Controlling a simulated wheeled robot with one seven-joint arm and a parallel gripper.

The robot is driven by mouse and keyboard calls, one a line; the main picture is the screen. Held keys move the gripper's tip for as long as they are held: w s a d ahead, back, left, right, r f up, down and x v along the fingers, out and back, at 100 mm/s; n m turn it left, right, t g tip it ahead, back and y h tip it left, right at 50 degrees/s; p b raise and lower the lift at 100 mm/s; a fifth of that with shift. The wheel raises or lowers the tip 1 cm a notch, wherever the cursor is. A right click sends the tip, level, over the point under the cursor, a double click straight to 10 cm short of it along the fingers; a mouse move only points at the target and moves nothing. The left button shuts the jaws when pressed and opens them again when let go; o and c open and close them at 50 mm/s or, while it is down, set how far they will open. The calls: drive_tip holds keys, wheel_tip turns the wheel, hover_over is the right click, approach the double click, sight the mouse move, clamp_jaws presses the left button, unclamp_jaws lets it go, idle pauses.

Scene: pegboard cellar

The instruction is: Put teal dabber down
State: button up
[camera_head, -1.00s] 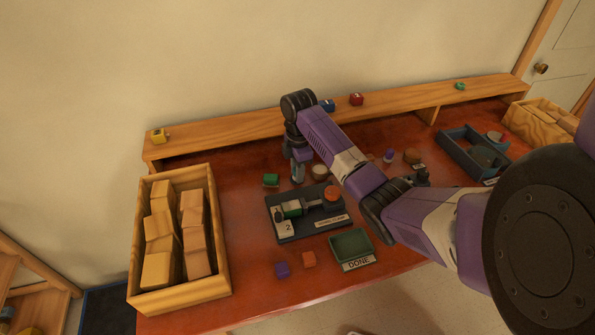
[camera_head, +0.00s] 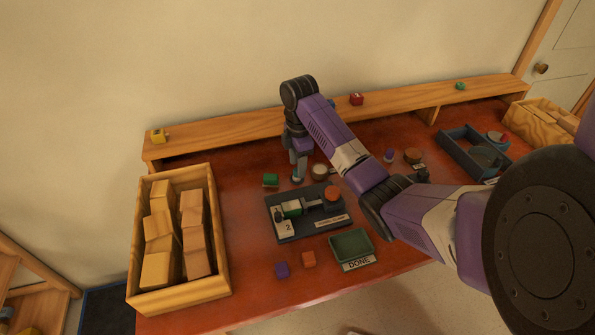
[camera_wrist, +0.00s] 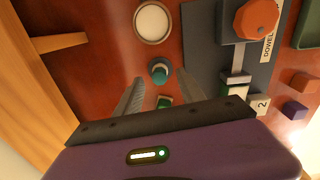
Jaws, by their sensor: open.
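The teal dabber (camera_wrist: 159,70) shows in the wrist view, seen from above, with a round teal top. It appears to stand upright on the red-brown tabletop. My gripper (camera_wrist: 160,78) is open, with one finger on each side of the dabber; I see no firm contact. In the head view my gripper (camera_head: 298,168) points down at the table, left of the round pale-topped pot (camera_head: 319,171). The dabber's lower part is hidden from above.
A dark fixture (camera_head: 285,232) with an orange knob (camera_head: 332,193) stands in front. A green DONE tray (camera_head: 350,244) and a box of blocks (camera_head: 217,284) are nearby. The wooden shelf (camera_head: 220,128) runs behind.

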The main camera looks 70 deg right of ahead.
wheel_tip(320, 180, up, 8)
drive_tip(key=p, duration=0.2)
drive_tip(key=shift+s+r+p, duration=0.15)
drive_tip(key=shift+r+p, duration=0.1)
drive_tip(key=shift+p, duration=0.1)
drive_tip(key=shift+a, duration=0.1)
